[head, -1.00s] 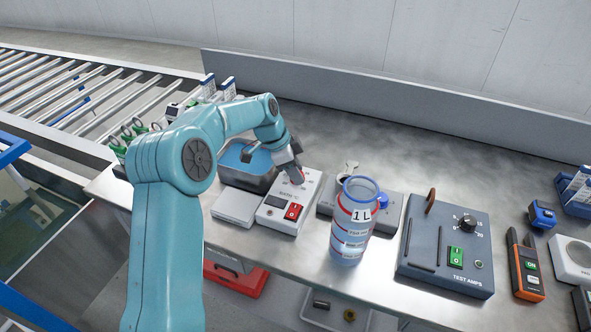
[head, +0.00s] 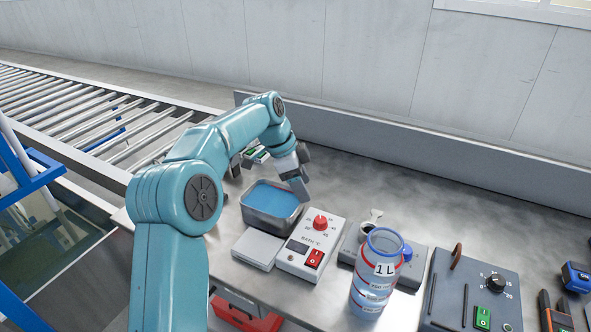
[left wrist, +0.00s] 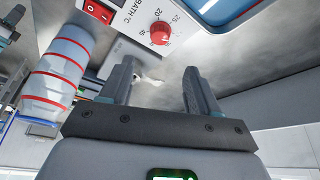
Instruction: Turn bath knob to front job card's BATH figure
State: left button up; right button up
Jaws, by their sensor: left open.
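The bath control box (head: 308,250) is white and carries a red bath knob (head: 320,222) ringed by a printed scale, with a red switch below it. The bath (head: 249,219) is a grey tank of blue liquid beside the box. My left gripper (head: 302,186) is open and empty, beyond the tank and the knob, apart from both. In the left wrist view the knob (left wrist: 160,33) shows above the gap between the open fingers (left wrist: 158,85), with its scale partly visible. The job card cannot be made out. My right gripper is not in view.
A clear 1L jug (head: 376,275) with blue and red bands stands right of the box. A grey TEST AMPS box (head: 447,285) is farther right. A roller conveyor (head: 90,115) runs at the left. The bench behind the boxes is clear.

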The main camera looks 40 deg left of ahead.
pick_arm(q)
jog(key=v, duration=0.4)
jog(key=shift+r, duration=0.15)
jog(key=shift+s, duration=0.1)
dwell(0.3)
